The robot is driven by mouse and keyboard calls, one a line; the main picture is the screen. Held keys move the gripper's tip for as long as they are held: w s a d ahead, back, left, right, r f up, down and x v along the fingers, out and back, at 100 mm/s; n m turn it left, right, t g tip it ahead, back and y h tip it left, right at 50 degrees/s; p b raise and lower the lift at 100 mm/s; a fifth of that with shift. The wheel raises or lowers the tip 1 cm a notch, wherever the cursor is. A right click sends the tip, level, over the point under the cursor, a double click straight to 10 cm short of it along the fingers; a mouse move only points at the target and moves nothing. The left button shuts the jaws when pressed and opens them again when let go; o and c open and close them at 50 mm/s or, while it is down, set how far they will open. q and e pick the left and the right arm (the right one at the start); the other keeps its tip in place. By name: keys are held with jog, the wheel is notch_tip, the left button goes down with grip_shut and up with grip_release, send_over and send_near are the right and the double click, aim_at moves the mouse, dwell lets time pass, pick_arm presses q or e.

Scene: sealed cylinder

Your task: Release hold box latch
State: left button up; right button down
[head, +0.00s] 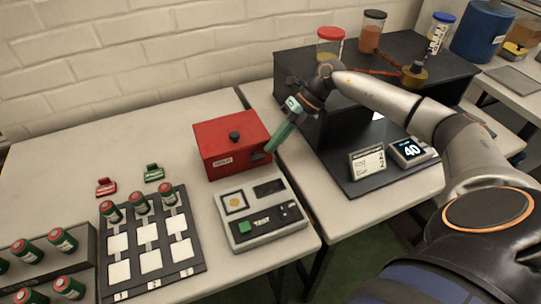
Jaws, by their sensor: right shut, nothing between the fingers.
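The red hold box (219,147) stands on the left table behind the test unit. Its lid is closed, with a black knob (235,136) on top and a white label on the front. A small dark part (257,155), perhaps the latch, shows at the front right of the box. My right gripper (268,150) reaches down from the right, shut and empty, with its tips at the box's right side beside this part. I cannot tell whether they touch it. My left gripper is not in view.
A test unit (265,238) with a green button stands in front of the box. A dark tray (188,271) with several green cylinders lies to the left, near red (106,187) and green (153,173) clips. A black stand (440,70) with jars is at the right.

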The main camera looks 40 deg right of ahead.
jog(key=v, duration=0.8)
jog(key=shift+s+d, duration=0.3)
jog(key=shift+d, duration=0.2)
jog(key=shift+f, duration=0.1)
notch_tip(320, 180, up, 8)
jog(key=g+h+p, duration=0.2)
jog(key=h+p, duration=0.4)
jog(key=h, duration=0.2)
send_over(261, 155)
jog(key=shift+s, duration=0.1)
